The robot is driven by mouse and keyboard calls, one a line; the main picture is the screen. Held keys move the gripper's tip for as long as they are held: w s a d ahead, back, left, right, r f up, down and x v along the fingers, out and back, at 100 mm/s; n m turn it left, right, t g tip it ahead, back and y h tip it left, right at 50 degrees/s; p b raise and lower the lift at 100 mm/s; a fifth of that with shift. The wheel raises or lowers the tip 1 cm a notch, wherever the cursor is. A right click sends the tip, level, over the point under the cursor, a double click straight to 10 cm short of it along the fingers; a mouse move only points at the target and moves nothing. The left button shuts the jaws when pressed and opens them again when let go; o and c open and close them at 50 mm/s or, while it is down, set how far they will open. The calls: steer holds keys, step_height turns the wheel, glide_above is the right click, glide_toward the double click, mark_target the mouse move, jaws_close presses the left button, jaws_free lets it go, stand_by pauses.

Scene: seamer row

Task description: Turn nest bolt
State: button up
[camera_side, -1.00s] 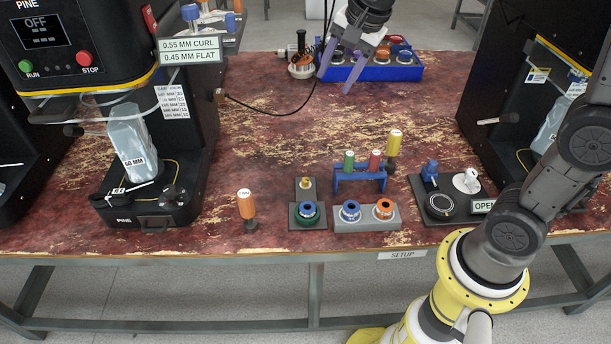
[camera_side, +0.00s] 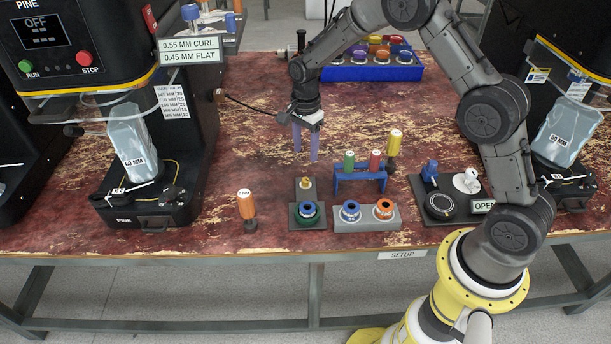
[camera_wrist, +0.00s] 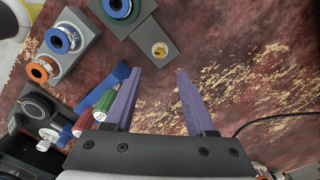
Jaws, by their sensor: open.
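The nest bolt (camera_side: 305,183) is a small brass-coloured head on the back part of a grey fixture block (camera_side: 295,196). A green and blue ring nest (camera_side: 307,211) sits on the front part of this block. In the wrist view the bolt (camera_wrist: 159,49) shows just beyond the fingertips, roughly centred between them. My gripper (camera_side: 305,152) points down with two purple fingers, open and empty, above and behind the bolt. The fingers (camera_wrist: 160,75) are apart in the wrist view, with bare table between them.
Right of the fixture stand a grey block (camera_side: 367,223) with blue and orange rings and a blue rack (camera_side: 360,180) with green and red tools. A yellow-topped tool (camera_side: 393,148) stands behind the rack. An orange-topped driver (camera_side: 246,207) stands left. A black cable (camera_side: 245,104) lies behind.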

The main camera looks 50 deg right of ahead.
mark_target(306, 179)
step_height(306, 179, down, 10)
steer(key=shift+f, duration=0.25)
steer(key=shift+c, duration=0.2)
jaws_close()
